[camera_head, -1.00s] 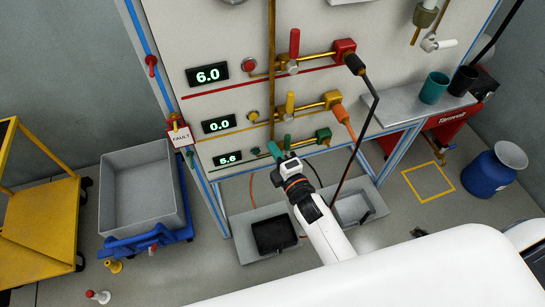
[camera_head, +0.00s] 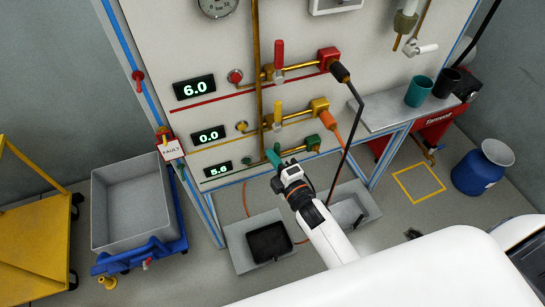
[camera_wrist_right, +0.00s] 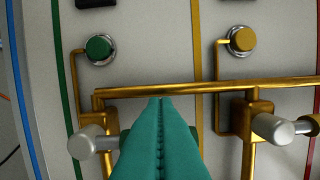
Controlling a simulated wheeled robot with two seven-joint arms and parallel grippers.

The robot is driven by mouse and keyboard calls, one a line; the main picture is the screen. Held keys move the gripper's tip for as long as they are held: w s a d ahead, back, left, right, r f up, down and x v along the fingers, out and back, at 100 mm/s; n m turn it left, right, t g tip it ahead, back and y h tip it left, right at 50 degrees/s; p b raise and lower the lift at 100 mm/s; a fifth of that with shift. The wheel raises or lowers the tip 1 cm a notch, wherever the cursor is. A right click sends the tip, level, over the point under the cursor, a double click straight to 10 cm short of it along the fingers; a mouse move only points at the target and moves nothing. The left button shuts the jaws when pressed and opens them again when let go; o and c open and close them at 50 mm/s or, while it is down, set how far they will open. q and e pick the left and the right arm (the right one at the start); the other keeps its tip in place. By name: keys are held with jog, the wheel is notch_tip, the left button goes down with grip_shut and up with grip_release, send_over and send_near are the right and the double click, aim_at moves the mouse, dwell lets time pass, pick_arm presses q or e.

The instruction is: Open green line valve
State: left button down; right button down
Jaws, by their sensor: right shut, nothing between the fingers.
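The green line runs lowest on the panel, by a display reading 5.6 (camera_head: 217,169). Its green valve block (camera_head: 313,142) sits at the right end of a short brass pipe. The green lever is mostly hidden by my right gripper (camera_head: 271,156). The right gripper's teal fingers are shut and empty, at the lever's left side in the head view; I cannot tell whether they touch it. In the right wrist view the shut fingers (camera_wrist_right: 160,104) point at the vertical brass pipe (camera_wrist_right: 215,87). The green line's silver valve hub (camera_wrist_right: 88,144) is left of them. My left gripper is not in view.
The yellow valve lever (camera_head: 277,113) and red valve lever (camera_head: 278,55) stand upright above. In the wrist view a green button (camera_wrist_right: 98,48) and a yellow button (camera_wrist_right: 242,40) lie beyond the fingers. A grey tray (camera_head: 235,240) holding a black pan is on the floor below.

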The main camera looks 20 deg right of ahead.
jog(key=shift+d+r+m, duration=0.1)
jog(key=shift+d+m, duration=0.15)
jog(key=shift+m, duration=0.15)
jog(key=d+m, duration=0.1)
jog(key=m, duration=0.1)
jog(key=shift+d+r+m, duration=0.1)
jog(key=shift+d+m, duration=0.1)
jog(key=shift+m, duration=0.1)
jog(key=d+f+m+t+h+b, duration=0.1)
jog(key=d+f+m, duration=0.3)
jog(key=m, duration=1)
jog(key=shift+w+d+t+h, duration=0.15)
jog(key=shift+d+t+h, duration=0.15)
jog(key=shift+d+h, duration=0.45)
jog(key=shift+d+f, duration=0.2)
